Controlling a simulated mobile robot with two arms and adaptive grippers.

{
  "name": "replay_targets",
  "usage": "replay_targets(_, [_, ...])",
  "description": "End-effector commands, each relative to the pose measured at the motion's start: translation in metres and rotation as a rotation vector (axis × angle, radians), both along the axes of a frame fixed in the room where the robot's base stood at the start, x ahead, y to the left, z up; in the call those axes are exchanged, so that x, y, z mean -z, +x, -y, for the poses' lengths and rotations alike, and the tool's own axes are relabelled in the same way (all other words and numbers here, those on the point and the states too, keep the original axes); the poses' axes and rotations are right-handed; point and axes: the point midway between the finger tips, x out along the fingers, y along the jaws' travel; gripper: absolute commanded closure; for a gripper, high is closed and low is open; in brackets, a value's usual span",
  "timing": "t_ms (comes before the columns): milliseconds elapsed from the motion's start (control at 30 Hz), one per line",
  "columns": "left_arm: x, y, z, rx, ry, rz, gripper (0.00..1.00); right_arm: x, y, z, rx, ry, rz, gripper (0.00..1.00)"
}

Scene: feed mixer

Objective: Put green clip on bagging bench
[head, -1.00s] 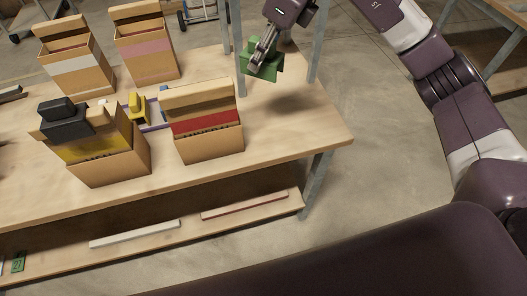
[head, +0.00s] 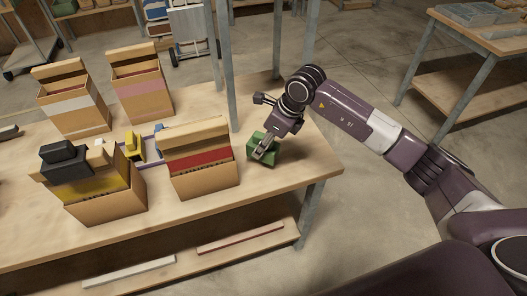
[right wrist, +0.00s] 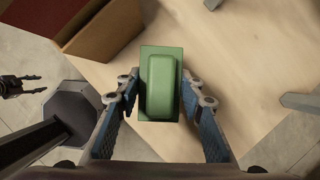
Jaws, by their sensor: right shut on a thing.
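The green clip (head: 263,147) is at the right end of the bagging bench (head: 310,165), beside the box with the red band. My right gripper (head: 264,150) comes down on it from above. In the right wrist view the green clip (right wrist: 161,84) sits between the two blue-padded fingers of my right gripper (right wrist: 160,100), which is shut on it. The clip is at or just above the bench top; I cannot tell if it touches. My left gripper is not clearly seen in the head view; a dark gripper-like part (right wrist: 18,86) shows at the left of the right wrist view.
An open box with a red band (head: 205,165) stands just left of the clip. Other boxes (head: 140,85), a black clip (head: 63,160) and a yellow clip (head: 134,146) are further left. Grey posts (head: 227,80) rise behind. Bare bench lies to the clip's right.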

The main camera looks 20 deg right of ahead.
Motion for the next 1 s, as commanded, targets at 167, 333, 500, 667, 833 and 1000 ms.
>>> replay_targets(167, [-0.005, 0.001, 0.000, -0.001, 0.001, 0.001, 0.60, 0.020, -0.002, 0.000, 0.001, -0.001, -0.005, 0.81])
replay_targets(333, [-0.008, 0.002, 0.000, -0.001, 0.000, 0.002, 0.60, 0.042, -0.001, 0.000, 0.001, -0.001, -0.003, 0.81])
replay_targets(500, [-0.008, 0.004, 0.000, -0.002, 0.000, 0.005, 0.60, 0.042, 0.000, 0.000, -0.001, -0.001, 0.000, 0.81])
replay_targets(667, [-0.004, 0.006, 0.000, -0.002, -0.001, 0.009, 0.60, 0.046, -0.001, 0.000, -0.001, -0.001, 0.000, 0.81])
replay_targets(833, [-0.005, 0.006, 0.000, -0.002, -0.001, 0.009, 0.60, 0.046, 0.000, 0.000, 0.000, -0.001, -0.001, 0.50])
replay_targets(1000, [-0.005, 0.006, 0.000, -0.003, -0.001, 0.009, 0.60, 0.045, -0.001, 0.000, 0.000, -0.001, -0.001, 0.47])
